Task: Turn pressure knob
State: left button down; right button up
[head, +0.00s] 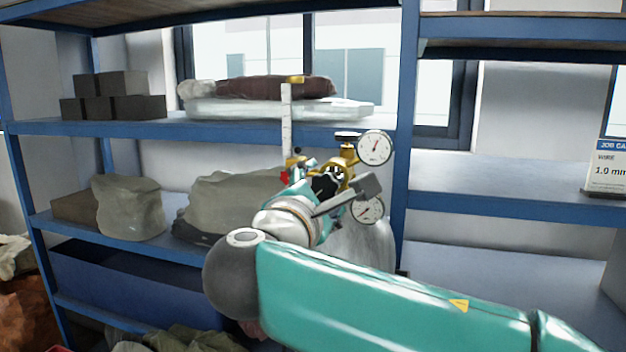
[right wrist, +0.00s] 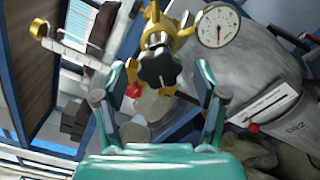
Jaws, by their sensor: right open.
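The black pressure knob (right wrist: 159,67) sits on the front of the brass regulator (right wrist: 180,42), facing the right wrist camera. My right gripper (right wrist: 160,95) is open and empty, its fingers on either side of the knob's line. I cannot tell whether they reach around the knob. In the head view my right gripper (head: 325,187) is in front of the regulator (head: 343,165) and partly hides the knob (head: 325,184). A round gauge (head: 374,147) is at the upper right of the regulator, and another gauge (head: 367,210) is lower. My left gripper is not in view.
The white upright flow tube (head: 287,120) and a red knob (right wrist: 133,90) are close beside the gripper. The grey cylinder (head: 372,243) stands below. Blue shelves (head: 230,129) behind carry dark blocks (head: 113,97), bags and sacks (head: 128,207). The right shelf (head: 490,177) is mostly clear.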

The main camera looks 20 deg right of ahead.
jog(key=shift+x, duration=1.05)
